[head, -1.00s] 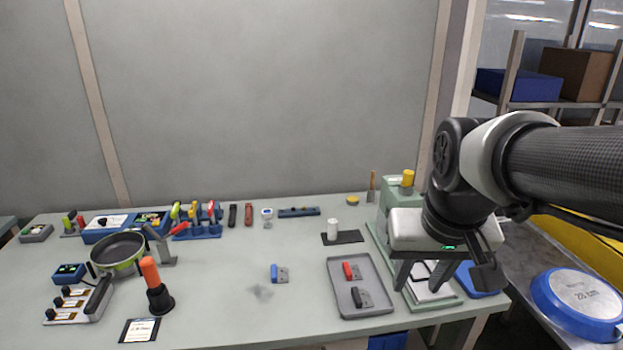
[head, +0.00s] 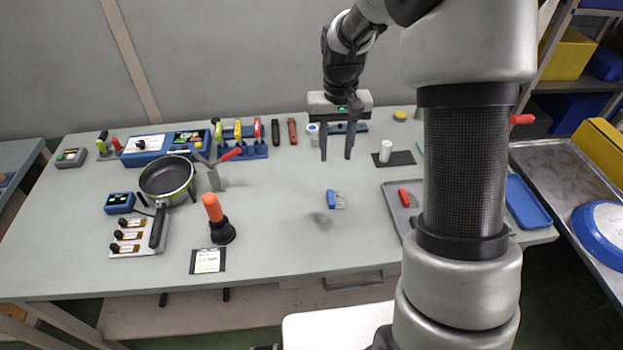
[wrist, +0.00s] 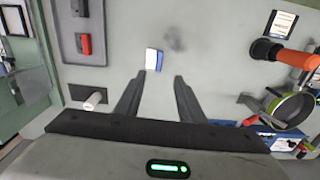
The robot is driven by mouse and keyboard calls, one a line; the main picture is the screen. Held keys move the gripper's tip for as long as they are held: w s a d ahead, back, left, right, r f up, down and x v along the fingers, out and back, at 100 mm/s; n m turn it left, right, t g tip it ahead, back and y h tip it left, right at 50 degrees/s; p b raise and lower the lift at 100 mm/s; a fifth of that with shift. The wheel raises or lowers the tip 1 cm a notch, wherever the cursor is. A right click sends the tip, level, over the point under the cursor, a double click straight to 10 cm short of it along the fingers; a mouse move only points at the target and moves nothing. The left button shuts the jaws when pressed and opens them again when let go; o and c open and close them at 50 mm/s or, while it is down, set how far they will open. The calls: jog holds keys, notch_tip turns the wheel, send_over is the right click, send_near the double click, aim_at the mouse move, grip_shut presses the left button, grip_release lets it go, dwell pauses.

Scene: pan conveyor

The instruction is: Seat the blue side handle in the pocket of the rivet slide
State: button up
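The blue side handle (head: 331,199) lies flat on the open middle of the bench, with a grey metal tab on its right side. It also shows in the wrist view (wrist: 152,59), just beyond my fingertips. My gripper (head: 336,158) is open, pointing down above the bench, with its fingers apart and nothing between them. In the wrist view my gripper (wrist: 160,80) has the handle past the left fingertip, not between the fingers. I cannot make out the rivet slide or its pocket; my arm covers most of the bench's right part.
A grey tray (head: 393,205) with a red handle (head: 405,198) lies to the right, partly behind my arm. Bench around the blue handle is clear.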

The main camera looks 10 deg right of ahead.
send_over(331, 199)
jog(key=f, duration=1.1)
jog(key=shift+s+f, duration=0.25)
jog(key=shift+s, duration=0.05)
jog(key=shift+w+f, duration=0.2)
jog(key=shift+f, duration=1.35)
jog(key=shift+w+f, duration=0.15)
jog(key=shift+f, duration=1.4)
grip_shut()
